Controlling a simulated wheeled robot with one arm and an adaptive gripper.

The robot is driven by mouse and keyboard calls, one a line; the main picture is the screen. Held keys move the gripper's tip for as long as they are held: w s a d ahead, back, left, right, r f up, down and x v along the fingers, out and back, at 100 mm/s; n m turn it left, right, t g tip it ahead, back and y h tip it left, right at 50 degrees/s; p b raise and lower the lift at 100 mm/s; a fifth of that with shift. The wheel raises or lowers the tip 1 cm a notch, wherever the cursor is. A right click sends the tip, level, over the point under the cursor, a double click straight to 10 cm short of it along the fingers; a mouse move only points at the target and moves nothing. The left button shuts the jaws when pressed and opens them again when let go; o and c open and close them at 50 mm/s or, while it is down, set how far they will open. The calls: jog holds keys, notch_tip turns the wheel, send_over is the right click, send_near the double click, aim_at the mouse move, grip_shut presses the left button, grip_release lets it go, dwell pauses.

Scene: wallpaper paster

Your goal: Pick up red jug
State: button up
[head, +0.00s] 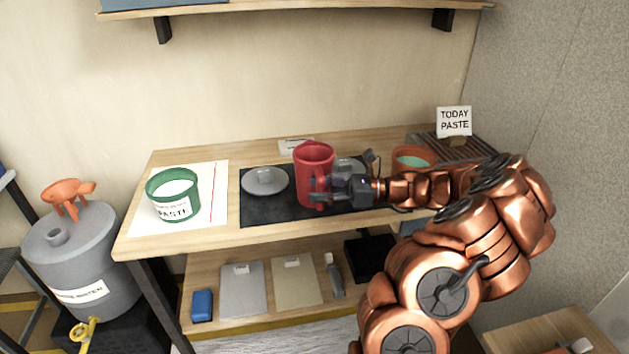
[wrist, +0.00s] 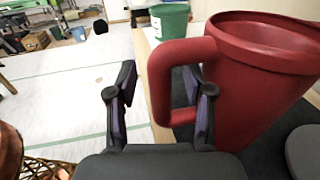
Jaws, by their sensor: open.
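The red jug (head: 313,168) stands upright on the black mat (head: 262,208) on the workbench. My gripper (head: 330,187) is at the jug's right side in the head view, level with its handle. In the wrist view the jug (wrist: 265,75) fills the right side, its loop handle (wrist: 158,85) toward me. My gripper (wrist: 163,95) is open there, with the handle's upright bar between the fingers. The right finger shows against the handle's opening. I cannot tell whether either finger touches the handle.
A grey lid (head: 265,183) lies left of the jug. A green paste tub (head: 172,193) stands on white paper (head: 217,190) farther left. An orange pot (head: 412,158) and a rack (head: 452,147) are at right. A shelf (head: 190,8) hangs above.

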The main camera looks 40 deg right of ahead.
jog(key=shift+c, duration=0.2)
grip_shut()
dwell(0.4)
